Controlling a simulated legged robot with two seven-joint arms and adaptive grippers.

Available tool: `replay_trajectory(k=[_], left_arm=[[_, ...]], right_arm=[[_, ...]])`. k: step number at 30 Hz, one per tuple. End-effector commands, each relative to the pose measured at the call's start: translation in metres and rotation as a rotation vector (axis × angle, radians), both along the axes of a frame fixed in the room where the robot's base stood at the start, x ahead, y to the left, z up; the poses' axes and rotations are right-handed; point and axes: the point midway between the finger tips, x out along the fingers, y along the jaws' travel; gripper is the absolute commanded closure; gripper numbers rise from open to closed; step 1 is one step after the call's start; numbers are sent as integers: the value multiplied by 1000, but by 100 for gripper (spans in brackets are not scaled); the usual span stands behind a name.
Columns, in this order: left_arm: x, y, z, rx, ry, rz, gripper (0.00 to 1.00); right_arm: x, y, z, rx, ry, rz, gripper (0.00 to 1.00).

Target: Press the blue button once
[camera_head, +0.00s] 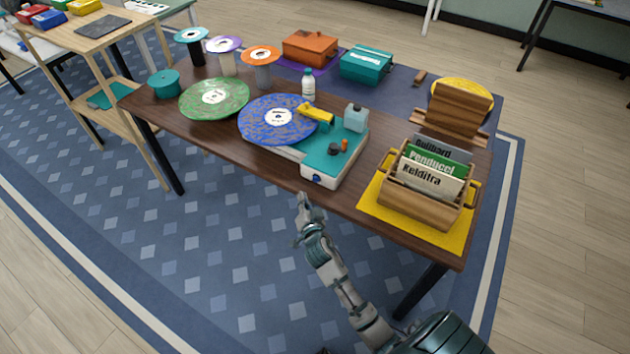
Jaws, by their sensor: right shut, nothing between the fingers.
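A record player (334,160) with a white body and teal top stands at the front edge of the brown table. A blue marbled record (262,128) lies on it, with a yellow arm (316,113) over its right side. My right gripper (303,202) is shut and empty, in front of the table edge, below and slightly left of the button in the picture. It looks apart from the button; the exact gap is hard to tell. My left gripper is not in view.
A green record (214,97) lies left of the player. A wooden crate of sleeves (424,200) sits on a yellow mat (377,213) at the right. A white bottle (308,84) and several coloured discs on stands are behind. The floor before the table is clear.

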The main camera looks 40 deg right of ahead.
Motion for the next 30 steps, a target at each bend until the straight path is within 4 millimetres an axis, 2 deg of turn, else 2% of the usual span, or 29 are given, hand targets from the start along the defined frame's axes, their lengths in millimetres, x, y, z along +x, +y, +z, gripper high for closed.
replay_trajectory(k=[3, 11, 30], left_arm=[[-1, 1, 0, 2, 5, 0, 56], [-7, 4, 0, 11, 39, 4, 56], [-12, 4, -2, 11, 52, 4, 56]], right_arm=[[6, -18, 0, -2, 1, -2, 100], [14, -40, -1, 3, 1, -3, 100], [16, -41, -1, 4, 0, -2, 100]])
